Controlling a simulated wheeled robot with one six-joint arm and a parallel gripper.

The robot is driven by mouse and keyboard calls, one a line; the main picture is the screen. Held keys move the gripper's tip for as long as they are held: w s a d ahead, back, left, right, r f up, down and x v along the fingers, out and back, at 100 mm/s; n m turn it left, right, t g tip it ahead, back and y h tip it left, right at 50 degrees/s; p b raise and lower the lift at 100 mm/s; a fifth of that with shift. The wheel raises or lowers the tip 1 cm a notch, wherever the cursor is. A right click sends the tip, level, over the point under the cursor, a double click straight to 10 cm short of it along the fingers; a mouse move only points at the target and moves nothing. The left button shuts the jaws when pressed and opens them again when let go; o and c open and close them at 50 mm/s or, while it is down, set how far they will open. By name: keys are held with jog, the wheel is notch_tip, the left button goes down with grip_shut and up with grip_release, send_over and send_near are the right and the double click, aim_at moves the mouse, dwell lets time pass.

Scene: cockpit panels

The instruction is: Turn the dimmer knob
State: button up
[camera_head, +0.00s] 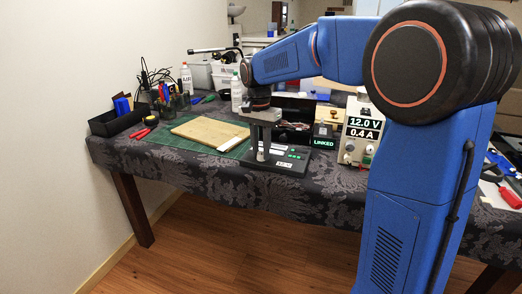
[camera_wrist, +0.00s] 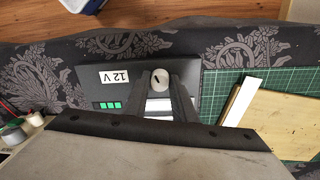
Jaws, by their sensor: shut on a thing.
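The dimmer knob (camera_wrist: 160,77) is a small silver-grey round knob with a dark pointer line. It stands on a dark panel (camera_wrist: 92,87) with a white "12 V" label and a few green lights. My gripper (camera_wrist: 161,88) reaches down over the panel, with its two dark fingers on either side of the knob, shut on it. In the head view my gripper (camera_head: 261,143) points straight down at the panel (camera_head: 275,169), which lies near the table's front edge. The knob is mostly hidden there between the fingers.
A green cutting mat (camera_head: 177,141) with a wooden board (camera_head: 208,131) lies left of the panel. A power supply (camera_head: 360,133) reading 12.0 V and 0.4 A stands to the right. A box with a lit "LINKED" sign (camera_head: 324,143) sits behind the panel.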

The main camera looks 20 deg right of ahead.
aim_at(260, 154)
jog(key=n, duration=0.4)
jog(key=shift+n, duration=0.3)
jog(key=n, duration=0.3)
jog(key=shift+s+n, duration=0.1)
jog(key=shift+n, duration=0.3)
jog(key=n, duration=0.4)
jog(key=shift+n, duration=2)
jog(key=o, duration=1)
jog(key=shift+o, duration=0.2)
notch_tip(260, 154, up, 18)
jog(key=shift+s+a+f, duration=0.2)
jog(key=shift+f, duration=0.05)
